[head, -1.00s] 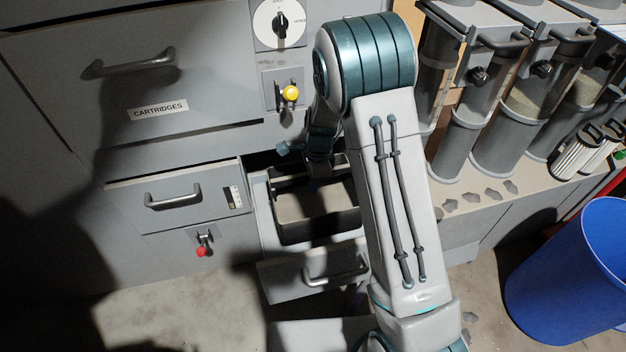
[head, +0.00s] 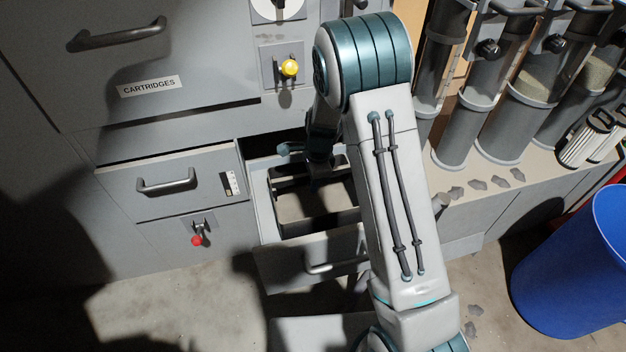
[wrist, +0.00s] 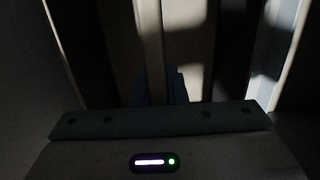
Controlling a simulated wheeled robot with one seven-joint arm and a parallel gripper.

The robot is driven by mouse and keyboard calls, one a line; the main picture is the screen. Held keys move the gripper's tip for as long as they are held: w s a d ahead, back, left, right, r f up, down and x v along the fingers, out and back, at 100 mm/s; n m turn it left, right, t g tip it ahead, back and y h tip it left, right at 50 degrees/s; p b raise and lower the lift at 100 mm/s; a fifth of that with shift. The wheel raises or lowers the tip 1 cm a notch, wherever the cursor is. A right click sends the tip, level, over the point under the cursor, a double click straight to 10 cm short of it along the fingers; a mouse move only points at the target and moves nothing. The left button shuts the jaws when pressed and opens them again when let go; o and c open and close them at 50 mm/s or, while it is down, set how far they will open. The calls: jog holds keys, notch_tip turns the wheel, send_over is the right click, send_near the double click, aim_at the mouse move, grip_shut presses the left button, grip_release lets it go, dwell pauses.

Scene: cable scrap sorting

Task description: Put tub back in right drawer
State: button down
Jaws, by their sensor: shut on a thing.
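The tub (head: 318,231) is a grey, open-topped bin with dark inner walls. In the head view it sits inside the outline of the open right drawer (head: 285,262), just behind the drawer front. Whether its base touches the drawer floor is hidden. My gripper (head: 318,168) reaches down at the tub's far part, partly behind my arm. In the wrist view my gripper (wrist: 160,88) is shut on a pale strip of the tub (wrist: 153,45), its rim or handle; the dim light hides which.
The left drawer (head: 165,183) is nearly shut, with a red-knobbed latch (head: 197,240) below it. A yellow knob (head: 289,68) is on the cabinet above. Clear cylinders (head: 455,135) stand on a bench at right. A blue bin (head: 575,270) stands on the floor.

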dwell(0.9)
jog(key=c, duration=1.4)
grip_release()
jog(key=shift+o, duration=0.2)
notch_tip(320, 180, up, 14)
jog(key=d+p, duration=0.1)
jog(key=p, duration=0.3)
jog(key=shift+w+d, duration=0.15)
jog(key=shift+d, duration=0.1)
jog(key=s+d+r+n+t+p, duration=0.1)
jog(key=s+d+r+n+p, duration=0.2)
jog(key=s+r+n+p, duration=0.2)
jog(key=s+d+r+n+t+p, duration=0.1)
jog(key=s+d+r+n+p, duration=0.2)
jog(key=r, duration=1.4)
jog(key=s+d+r+n+t+h+p, duration=0.1)
jog(key=s+d+r+n+p, duration=0.2)
jog(key=s+r+n+p, duration=0.4)
jog(key=s+r+p, duration=0.4)
jog(key=s, duration=0.4)
jog(key=shift+s+d+n, duration=0.3)
jog(key=shift+s+d, duration=0.05)
